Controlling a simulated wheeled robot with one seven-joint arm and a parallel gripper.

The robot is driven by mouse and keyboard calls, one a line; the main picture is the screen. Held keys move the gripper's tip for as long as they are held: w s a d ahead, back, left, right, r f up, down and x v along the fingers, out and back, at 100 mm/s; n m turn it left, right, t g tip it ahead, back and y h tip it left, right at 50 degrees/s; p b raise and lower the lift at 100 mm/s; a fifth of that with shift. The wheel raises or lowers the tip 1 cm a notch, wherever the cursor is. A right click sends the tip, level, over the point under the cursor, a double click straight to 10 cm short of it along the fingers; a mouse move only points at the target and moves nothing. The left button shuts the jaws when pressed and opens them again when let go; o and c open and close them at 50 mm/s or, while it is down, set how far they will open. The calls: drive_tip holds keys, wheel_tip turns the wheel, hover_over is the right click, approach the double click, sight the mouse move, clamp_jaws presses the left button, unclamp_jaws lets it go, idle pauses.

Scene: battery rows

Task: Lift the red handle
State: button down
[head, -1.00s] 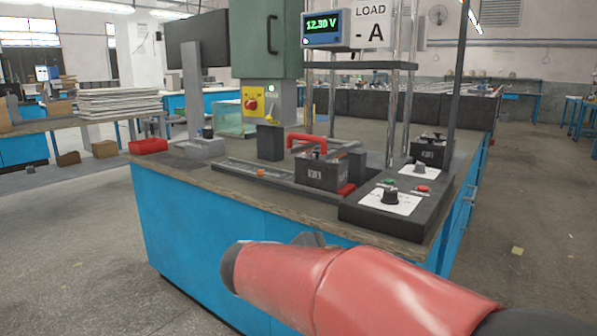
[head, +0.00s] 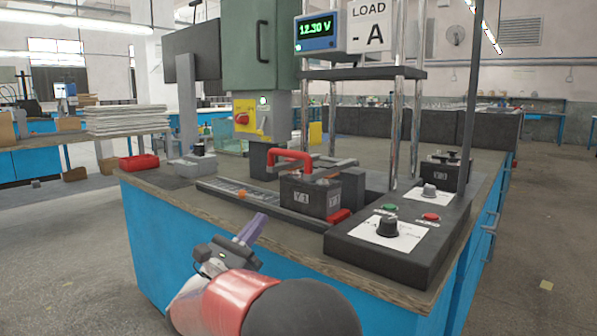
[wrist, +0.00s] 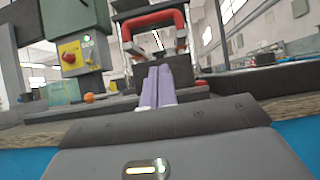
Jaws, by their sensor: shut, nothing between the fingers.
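The red handle (head: 290,157) is a bent bar standing up beside a dark battery block labelled Y3 (head: 304,197) on the bench. It also shows as a red arch in the wrist view (wrist: 153,22), beyond my fingertips. My gripper (head: 250,230) is in front of the bench's near edge, left of and below the handle in the head view, and apart from it. Its two pale purple fingers (wrist: 157,86) are together with nothing between them. A second red piece (head: 338,216) lies low at the right foot of the block.
A dark control box (head: 400,243) with a knob and green and red buttons stands at the right front of the bench. A dark rail (head: 260,201) runs along the front. Metal posts (head: 393,125) rise behind. A red tray (head: 139,162) sits at the left.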

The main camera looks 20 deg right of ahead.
idle(0.3)
drive_tip(key=s+a+r+x, duration=0.1)
drive_tip(key=r+x, duration=0.1)
drive_tip(key=x, duration=1)
drive_tip(key=shift+w+r+p, duration=0.25)
drive_tip(key=shift+r+p, duration=0.15)
drive_tip(key=shift+p, duration=0.05)
drive_tip(key=shift+d+r, duration=0.1)
